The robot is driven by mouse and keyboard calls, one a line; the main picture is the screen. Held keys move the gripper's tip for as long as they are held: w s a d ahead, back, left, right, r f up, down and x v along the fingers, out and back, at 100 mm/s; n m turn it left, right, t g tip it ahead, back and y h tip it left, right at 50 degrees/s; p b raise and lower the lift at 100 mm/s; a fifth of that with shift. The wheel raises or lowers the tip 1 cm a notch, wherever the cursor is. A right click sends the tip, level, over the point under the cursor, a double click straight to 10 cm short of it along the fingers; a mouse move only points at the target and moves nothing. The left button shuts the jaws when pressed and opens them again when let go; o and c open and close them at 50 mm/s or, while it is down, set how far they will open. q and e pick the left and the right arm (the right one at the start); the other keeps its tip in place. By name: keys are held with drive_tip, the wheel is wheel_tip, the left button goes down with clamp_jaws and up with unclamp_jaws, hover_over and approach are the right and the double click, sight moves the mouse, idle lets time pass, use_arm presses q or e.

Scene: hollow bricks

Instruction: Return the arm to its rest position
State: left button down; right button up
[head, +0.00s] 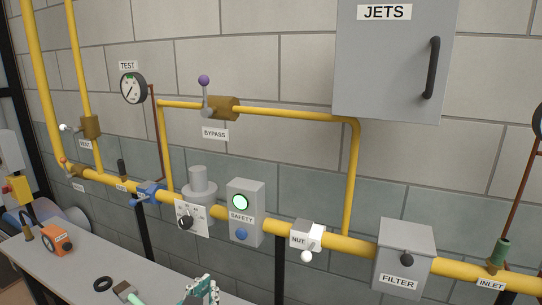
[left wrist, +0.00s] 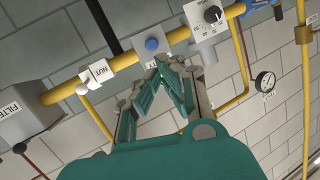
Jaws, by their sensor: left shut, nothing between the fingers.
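My left gripper (head: 203,287) shows at the bottom edge of the head view, in front of the gas pipe (head: 350,246), with only its finger part in the picture. In the left wrist view my left gripper (left wrist: 172,66) has its teal fingers meeting at the tips, with nothing between them. The fingertips appear over the area below the SAFETY box (head: 245,212), whose blue button (left wrist: 152,45) shows beside them in the wrist view. Contact with it cannot be told. My right gripper is not in view.
A grey bench (head: 75,270) lies at lower left with an orange device (head: 56,240) and a black ring (head: 103,284). Yellow pipes carry the NUT fitting (head: 307,236), FILTER box (head: 404,258) and BYPASS valve (head: 222,106). The JETS cabinet (head: 385,65) hangs above.

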use_arm(q)
drive_tip(key=s+a+f+g, duration=0.3)
drive_tip(key=s+f+g, duration=0.3)
drive_tip(key=s+f, duration=0.6)
drive_tip(key=s+a+f+g, duration=0.4)
drive_tip(key=s+f+g, duration=0.3)
drive_tip(key=s, duration=0.9)
wheel_tip(320, 180, down, 28)
drive_tip(key=s, duration=0.3)
drive_tip(key=s+a+f+g+y, duration=0.1)
drive_tip(key=s+a+f, duration=0.1)
drive_tip(key=s+f, duration=1.3)
drive_tip(key=shift+s+a+f, duration=0.25)
drive_tip(key=shift+s+a, duration=0.15)
drive_tip(key=shift+s, duration=0.05)
